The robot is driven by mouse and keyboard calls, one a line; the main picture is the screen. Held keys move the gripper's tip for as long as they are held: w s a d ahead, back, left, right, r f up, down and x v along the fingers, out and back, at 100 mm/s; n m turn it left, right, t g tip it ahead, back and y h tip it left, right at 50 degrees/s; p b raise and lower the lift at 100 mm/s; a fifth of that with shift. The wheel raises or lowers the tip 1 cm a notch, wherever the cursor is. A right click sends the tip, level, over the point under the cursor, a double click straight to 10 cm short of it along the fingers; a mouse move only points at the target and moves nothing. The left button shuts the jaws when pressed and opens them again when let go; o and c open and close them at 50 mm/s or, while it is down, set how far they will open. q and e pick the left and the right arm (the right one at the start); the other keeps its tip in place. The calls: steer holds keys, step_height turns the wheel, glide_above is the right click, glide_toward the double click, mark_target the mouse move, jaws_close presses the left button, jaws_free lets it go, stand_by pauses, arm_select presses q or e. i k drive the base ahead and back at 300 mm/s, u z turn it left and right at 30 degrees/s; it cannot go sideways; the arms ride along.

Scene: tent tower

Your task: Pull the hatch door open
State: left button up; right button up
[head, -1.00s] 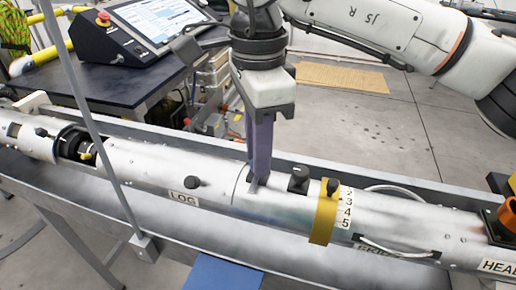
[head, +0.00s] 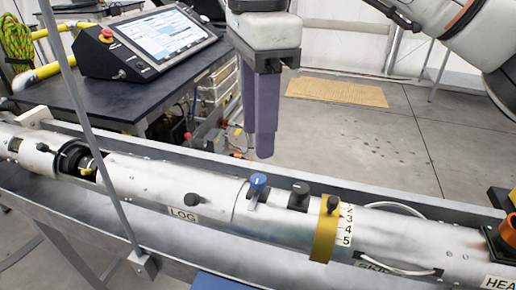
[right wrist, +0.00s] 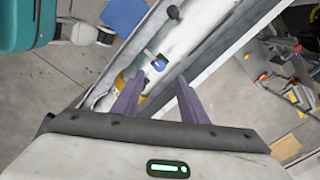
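A long silvery tube (head: 160,182) lies in a metal trough. It has a blue knob (head: 258,183) on top, with a black knob (head: 299,190) to its right. A seam runs around the tube just left of the blue knob. I cannot tell which panel is the hatch door; no opening shows around the blue knob. My right gripper (head: 262,148) is above and behind the blue knob, empty, its purple fingers apart. In the right wrist view the blue knob (right wrist: 159,63) shows between and beyond the open fingers (right wrist: 156,83). My left gripper is not in view.
A yellow band (head: 324,235) circles the tube beside printed numbers. A curved handle (head: 397,268) is on the tube's near side at the right. A thin upright rod (head: 90,125) stands in front at the left. A desk with a screen (head: 160,40) is behind.

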mark_target(203, 191)
steer(key=k, duration=1)
